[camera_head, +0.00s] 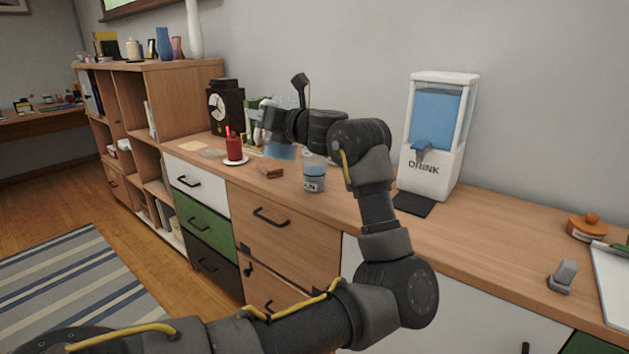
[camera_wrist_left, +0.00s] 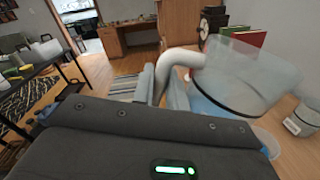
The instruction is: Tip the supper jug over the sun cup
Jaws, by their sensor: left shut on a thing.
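My left gripper (camera_head: 272,120) is shut on the supper jug, a see-through jug with blue liquid. The jug (camera_head: 280,152) shows only in part below the gripper, above the counter. In the left wrist view the jug (camera_wrist_left: 250,75) looks tilted, and the grey fingers (camera_wrist_left: 172,92) are at its pale curved handle (camera_wrist_left: 180,58). The sun cup (camera_head: 314,178), small and clear with blue inside and a partly readable label, stands upright on the counter, right of the jug in the head view. I cannot tell whether the jug's rim is over it. My right gripper is not in view.
A red candle on a white dish (camera_head: 235,152), a brown block (camera_head: 271,172) and a dark clock (camera_head: 226,107) are left of the cup. A white drink dispenser (camera_head: 437,130) stands to the right. The counter (camera_head: 470,240) is clear in front of the dispenser.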

